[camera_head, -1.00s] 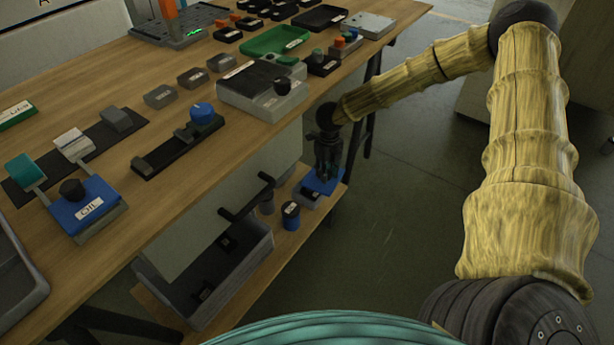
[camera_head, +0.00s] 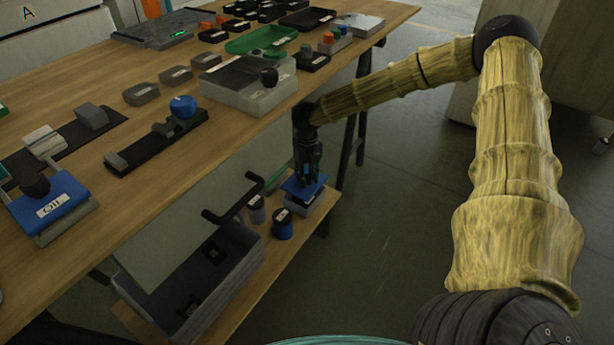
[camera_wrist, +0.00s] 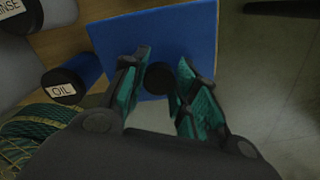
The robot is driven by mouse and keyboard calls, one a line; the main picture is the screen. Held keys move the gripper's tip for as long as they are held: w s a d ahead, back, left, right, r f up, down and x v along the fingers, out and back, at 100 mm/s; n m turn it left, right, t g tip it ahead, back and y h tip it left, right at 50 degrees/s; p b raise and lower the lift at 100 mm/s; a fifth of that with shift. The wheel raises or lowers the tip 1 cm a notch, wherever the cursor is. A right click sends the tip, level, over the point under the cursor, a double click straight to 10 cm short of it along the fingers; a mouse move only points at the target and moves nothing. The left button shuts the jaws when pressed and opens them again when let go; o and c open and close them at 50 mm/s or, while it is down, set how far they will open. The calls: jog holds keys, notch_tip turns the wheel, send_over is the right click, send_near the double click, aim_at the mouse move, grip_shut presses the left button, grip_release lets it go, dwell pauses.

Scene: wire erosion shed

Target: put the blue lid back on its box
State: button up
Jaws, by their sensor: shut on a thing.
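My gripper (camera_head: 307,174) is low beside the table, over the lower shelf. It is shut on the black knob (camera_wrist: 160,78) of a square blue lid (camera_head: 304,188). The lid (camera_wrist: 205,40) lies below the fingers in the wrist view, which also shows my gripper (camera_wrist: 161,68). A small grey box (camera_head: 301,206) stands on the shelf right under the lid, which hides its top. I cannot tell whether lid and box touch.
Two small round containers with dark tops, one grey (camera_head: 256,211) and one blue (camera_head: 283,226), stand left of the box on the shelf (camera_head: 293,246). A grey bin (camera_head: 225,285) stands further left.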

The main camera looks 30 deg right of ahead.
notch_tip(320, 180, down, 2)
jog(key=shift+b, duration=0.95)
jog(key=shift+f, duration=1.1)
jog(key=shift+w+r+p, duration=0.1)
jog(key=shift+p, duration=1.1)
jog(key=shift+f+p, duration=0.2)
jog(key=shift+p, duration=0.85)
dwell(1.8)
jog(key=o, duration=1.1)
